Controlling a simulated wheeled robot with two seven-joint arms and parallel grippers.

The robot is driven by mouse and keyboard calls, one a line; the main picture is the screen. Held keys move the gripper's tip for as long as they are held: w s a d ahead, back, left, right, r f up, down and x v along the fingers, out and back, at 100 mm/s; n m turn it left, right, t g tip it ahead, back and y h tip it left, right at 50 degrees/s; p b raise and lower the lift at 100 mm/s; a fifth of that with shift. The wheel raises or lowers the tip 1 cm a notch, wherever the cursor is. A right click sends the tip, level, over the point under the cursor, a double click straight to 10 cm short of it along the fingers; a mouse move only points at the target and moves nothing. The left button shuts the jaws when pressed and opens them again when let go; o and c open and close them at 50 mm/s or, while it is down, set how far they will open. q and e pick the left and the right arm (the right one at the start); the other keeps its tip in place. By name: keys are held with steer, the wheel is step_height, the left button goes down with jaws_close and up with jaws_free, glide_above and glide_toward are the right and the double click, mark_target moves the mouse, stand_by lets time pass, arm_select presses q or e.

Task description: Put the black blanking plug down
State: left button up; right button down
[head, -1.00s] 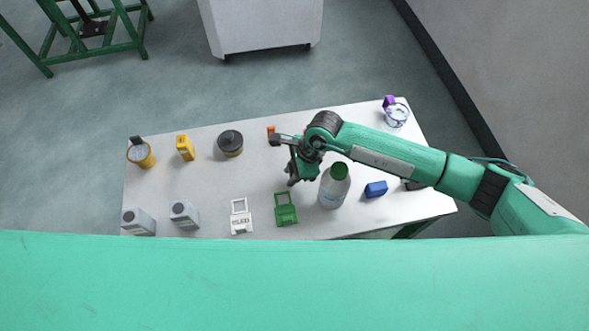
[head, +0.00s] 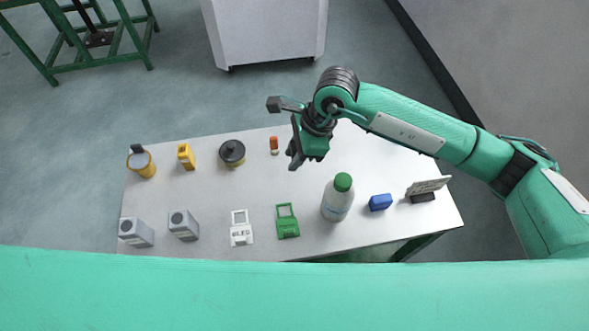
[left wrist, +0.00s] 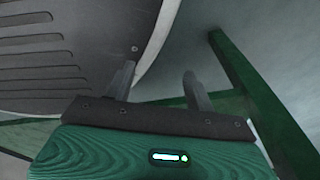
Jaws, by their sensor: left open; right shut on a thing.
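My right gripper (head: 293,160) is over the back middle of the white table (head: 185,215) in the head view, with its fingers pointing down and left. It is shut on a small dark thing, taken as the black blanking plug, which I cannot tell apart from the dark fingers. I cannot tell how high it is above the table. My left gripper (left wrist: 160,82) shows only in the left wrist view, its two fingers apart with nothing between them.
An orange-and-white piece (head: 274,145) and a round black-and-yellow thing (head: 232,152) are left of the right gripper. The table between gripper and green frame is bare.

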mark_target(294, 145)
step_height(294, 145, up, 5)
steer(key=shift+r, duration=0.35)
steer(key=shift+d, duration=0.3)
steer(key=shift+w+d+n, duration=0.1)
steer(key=shift+d+n, duration=0.25)
steer(key=shift+n, duration=0.15)
arm_select(q)
steer(key=s+r+p, duration=0.1)
steer(key=s+p, duration=0.4)
steer(key=s, duration=0.2)
steer(key=shift+s+a+r+g, duration=0.15)
steer(key=shift+a+r+g, duration=0.15)
steer(key=shift+a+r, duration=0.1)
arm_select(e)
steer(key=s+d+r+n+g+h, duration=0.1)
steer(key=d+n+g+h, duration=0.2)
steer(key=d+n, duration=1.1)
steer(key=d+h, duration=0.1)
steer(key=d, duration=0.5)
steer(key=shift+s+d+n+g+h, duration=0.2)
steer(key=shift+d+n+g+h, duration=0.1)
steer(key=shift+d+n+g, duration=0.1)
